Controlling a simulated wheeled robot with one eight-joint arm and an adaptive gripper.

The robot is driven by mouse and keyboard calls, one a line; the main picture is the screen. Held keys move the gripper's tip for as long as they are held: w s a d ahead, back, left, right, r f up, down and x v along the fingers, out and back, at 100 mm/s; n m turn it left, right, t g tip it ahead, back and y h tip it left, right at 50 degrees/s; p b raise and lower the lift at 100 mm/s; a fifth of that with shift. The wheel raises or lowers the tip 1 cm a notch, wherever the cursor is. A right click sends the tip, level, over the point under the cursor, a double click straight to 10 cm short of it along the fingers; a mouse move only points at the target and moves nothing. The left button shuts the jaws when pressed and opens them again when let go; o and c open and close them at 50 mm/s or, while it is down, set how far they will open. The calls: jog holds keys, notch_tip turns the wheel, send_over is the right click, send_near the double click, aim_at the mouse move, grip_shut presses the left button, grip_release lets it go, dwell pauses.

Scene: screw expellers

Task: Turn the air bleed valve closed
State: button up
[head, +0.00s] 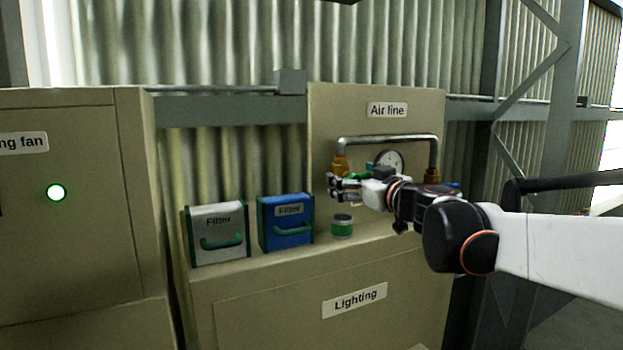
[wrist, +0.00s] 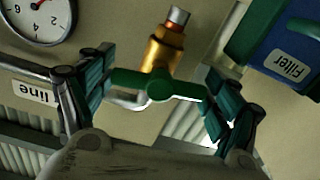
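The air bleed valve is a brass fitting (wrist: 165,50) with a green bar handle (wrist: 160,86) in the wrist view. The handle lies crosswise to the brass body. In the head view the brass fitting (head: 340,163) at the pipe's left end is partly hidden behind my gripper (head: 337,186). In the wrist view my gripper (wrist: 158,95) has its fingers wide apart, one on either side of the handle. The handle's two ends lie close to the finger pads; I cannot tell if they touch.
A pressure gauge (wrist: 38,18) is beside the valve, on the Air line panel (head: 325,115). On the ledge below stand a green-banded tin (head: 342,227), a blue Filter box (head: 285,224) and a grey Filter box (head: 216,234). A metal pipe (head: 385,138) runs above the gauge.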

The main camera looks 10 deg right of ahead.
jog(key=c, duration=0.4)
jog(key=shift+f, duration=0.1)
jog(key=shift+m+b, duration=0.55)
jog(key=shift+m, duration=0.35)
jog(key=o, duration=1.1)
